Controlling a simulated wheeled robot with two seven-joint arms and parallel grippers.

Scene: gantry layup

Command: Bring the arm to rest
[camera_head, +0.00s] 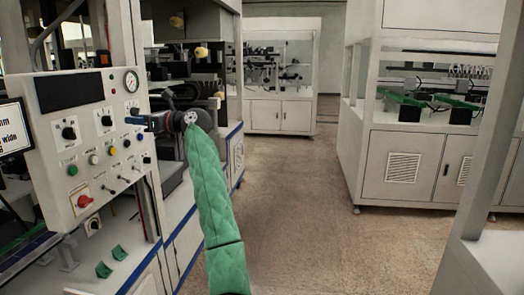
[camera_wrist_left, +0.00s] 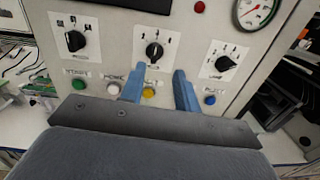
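My left arm wears a green quilted sleeve and reaches up to the left gripper (camera_head: 146,123), which stands in front of the right part of a grey control panel (camera_head: 52,98). In the left wrist view the two blue fingers (camera_wrist_left: 158,72) are apart with nothing between them. Their tips point at the panel, just below the middle black knob (camera_wrist_left: 154,51). Whether the tips touch the panel cannot be told. The yellow button (camera_wrist_left: 148,92) shows between the fingers. My right gripper is not in view.
A pressure gauge (camera_head: 131,81) and a red switch (camera_head: 84,201) are on the panel. Grey machine cabinets (camera_head: 282,115) stand at the back, and another cabinet (camera_head: 402,165) stands at the right. The brown floor (camera_head: 305,220) between them is clear.

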